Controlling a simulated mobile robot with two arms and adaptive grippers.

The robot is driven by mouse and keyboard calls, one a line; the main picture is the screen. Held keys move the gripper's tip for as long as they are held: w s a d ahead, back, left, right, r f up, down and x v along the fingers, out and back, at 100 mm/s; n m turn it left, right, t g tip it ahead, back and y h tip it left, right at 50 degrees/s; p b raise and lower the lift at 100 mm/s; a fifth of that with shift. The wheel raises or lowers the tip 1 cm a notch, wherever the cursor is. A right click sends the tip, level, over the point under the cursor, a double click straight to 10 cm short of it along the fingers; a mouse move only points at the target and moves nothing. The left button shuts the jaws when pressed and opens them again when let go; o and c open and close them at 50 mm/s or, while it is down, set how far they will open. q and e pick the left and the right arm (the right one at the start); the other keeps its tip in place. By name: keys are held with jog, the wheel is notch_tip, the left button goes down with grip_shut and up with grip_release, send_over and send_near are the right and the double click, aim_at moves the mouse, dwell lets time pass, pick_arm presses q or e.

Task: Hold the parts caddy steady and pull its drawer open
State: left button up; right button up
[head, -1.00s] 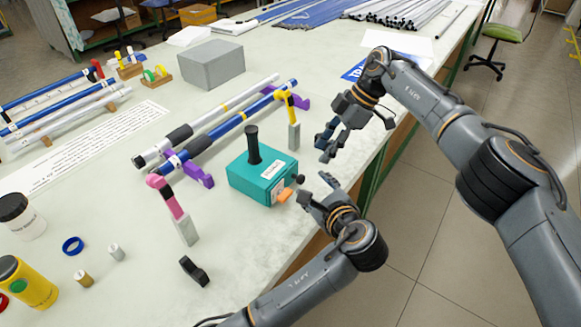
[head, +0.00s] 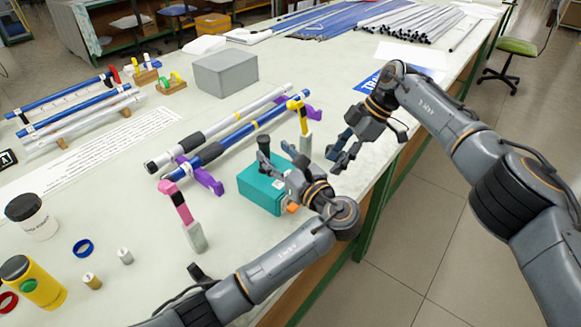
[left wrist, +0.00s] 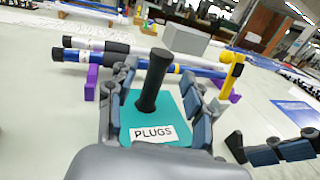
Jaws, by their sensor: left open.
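The parts caddy (head: 259,190) is a teal box with a black upright post (head: 263,148) on top. In the left wrist view its label (left wrist: 154,134) reads PLUGS and the post (left wrist: 154,80) stands between my left fingers. My left gripper (head: 279,159) is open, with one finger on each side of the post; I cannot tell whether they touch it. An orange piece (head: 292,207) shows low at the caddy's front, mostly behind my left gripper, which hides the drawer face. My right gripper (head: 341,150) is open and empty, right of the caddy and apart from it.
A yellow-topped upright piece (head: 299,115) stands close behind the caddy, and a pink-topped one (head: 181,205) to its left. Rods (head: 225,130) on purple supports lie behind. A grey box (head: 225,72) is further back. The table's right edge is near my right gripper.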

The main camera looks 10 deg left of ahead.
aim_at(267, 145)
pick_arm(q)
jog(key=shift+x, duration=2.25)
